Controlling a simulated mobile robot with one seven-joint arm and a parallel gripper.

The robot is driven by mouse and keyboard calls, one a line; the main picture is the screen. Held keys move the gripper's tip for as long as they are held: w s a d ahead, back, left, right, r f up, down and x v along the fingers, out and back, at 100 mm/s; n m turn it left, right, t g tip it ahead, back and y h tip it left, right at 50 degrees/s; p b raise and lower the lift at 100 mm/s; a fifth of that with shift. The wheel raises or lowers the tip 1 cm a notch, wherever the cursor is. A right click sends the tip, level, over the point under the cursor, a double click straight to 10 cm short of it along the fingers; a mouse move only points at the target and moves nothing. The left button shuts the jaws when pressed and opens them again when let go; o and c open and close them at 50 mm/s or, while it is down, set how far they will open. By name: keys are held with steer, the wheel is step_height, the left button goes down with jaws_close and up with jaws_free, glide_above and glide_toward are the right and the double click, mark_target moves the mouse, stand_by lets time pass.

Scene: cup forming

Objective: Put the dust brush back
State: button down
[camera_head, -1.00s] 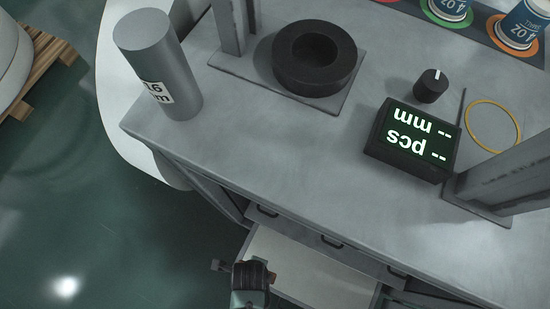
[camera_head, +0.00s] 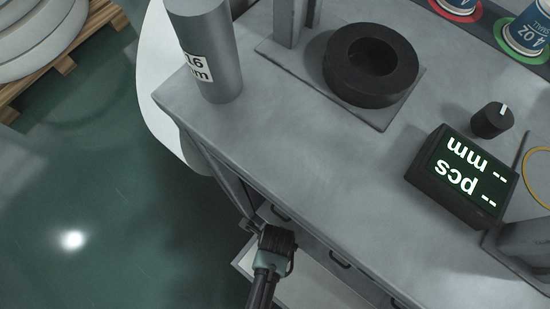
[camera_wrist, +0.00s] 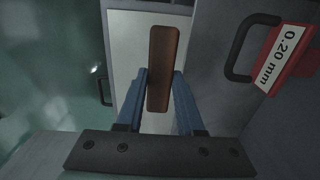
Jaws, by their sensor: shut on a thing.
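The dust brush (camera_wrist: 163,68) shows in the wrist view as a long brown wooden piece held upright in the picture between two blue fingers. My gripper (camera_wrist: 161,80) is shut on it. In the head view my gripper (camera_head: 272,240) is at the front of the grey workbench, beside the drawer fronts, above a pale open drawer (camera_head: 312,288). The brush itself is hard to make out in the head view, and its bristles are not visible. The drawer's pale floor (camera_wrist: 125,50) lies behind the brush in the wrist view.
The workbench (camera_head: 300,160) carries a grey cylinder (camera_head: 207,50), a black ring (camera_head: 370,65), a black display (camera_head: 462,175) and a knob (camera_head: 491,120). A red tag reading 0.20 mm (camera_wrist: 285,55) is near a dark handle (camera_wrist: 243,48). Green floor is open at left.

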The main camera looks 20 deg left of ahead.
steer(key=w, duration=0.2)
steer(key=w+d+b, duration=0.1)
steer(key=w, duration=0.2)
steer(key=w+d, duration=0.1)
steer(key=w, duration=0.1)
steer(key=shift+w+d, duration=0.2)
steer(key=shift+w+d+b, duration=0.2)
steer(key=shift+w+b, duration=0.15)
steer(key=shift+w, duration=0.25)
steer(key=shift+w+d+b, duration=0.15)
steer(key=shift+w+b, duration=0.15)
steer(key=shift+w, duration=0.25)
steer(key=shift+s+f+b, duration=0.2)
steer(key=shift+f+b, duration=0.2)
steer(key=shift+f, duration=1.15)
steer(key=shift+f, duration=0.15)
steer(key=c, duration=0.5)
jaws_free()
steer(key=shift+c, duration=0.2)
steer(key=shift+f+b, duration=0.2)
steer(key=shift+b, duration=0.3)
